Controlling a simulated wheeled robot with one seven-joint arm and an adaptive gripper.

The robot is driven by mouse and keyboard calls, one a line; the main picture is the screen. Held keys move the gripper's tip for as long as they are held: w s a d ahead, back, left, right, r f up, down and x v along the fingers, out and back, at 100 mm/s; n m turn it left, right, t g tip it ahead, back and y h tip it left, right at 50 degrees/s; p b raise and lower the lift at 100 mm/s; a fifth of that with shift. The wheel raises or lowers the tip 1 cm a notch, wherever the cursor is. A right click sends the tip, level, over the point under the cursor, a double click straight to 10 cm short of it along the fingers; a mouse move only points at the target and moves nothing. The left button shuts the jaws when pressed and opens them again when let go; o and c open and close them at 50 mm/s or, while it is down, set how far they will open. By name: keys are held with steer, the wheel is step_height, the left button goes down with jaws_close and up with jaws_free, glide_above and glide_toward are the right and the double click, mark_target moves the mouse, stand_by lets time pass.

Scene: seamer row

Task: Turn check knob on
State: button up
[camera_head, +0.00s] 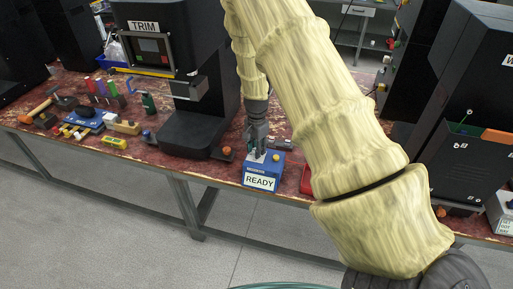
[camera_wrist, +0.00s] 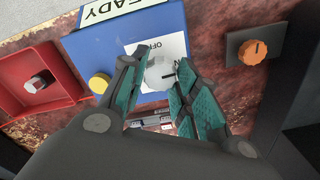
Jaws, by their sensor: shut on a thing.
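A blue control box (camera_head: 262,170) with a white READY label stands near the front edge of the bench. In the wrist view the box (camera_wrist: 80,48) shows upside down, with a white plate that bears OFF-like lettering. A pale grey check knob (camera_wrist: 160,73) sits on that plate, between the fingers. My gripper (camera_wrist: 162,82) is shut on the knob, with teal pads on either side of it; in the head view my gripper (camera_head: 257,153) comes down onto the box top. The knob is partly hidden by the fingers, and I cannot read its pointer clearly.
A yellow button (camera_wrist: 99,83) is on the same box. A red tray with a knob (camera_wrist: 38,82) and an orange knob on a dark panel (camera_wrist: 252,52) flank it. The black TRIM machine (camera_head: 190,100) stands left; tools (camera_head: 95,115) lie farther left.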

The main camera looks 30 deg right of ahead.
steer(key=shift+r+m, duration=0.1)
steer(key=shift+m, duration=0.3)
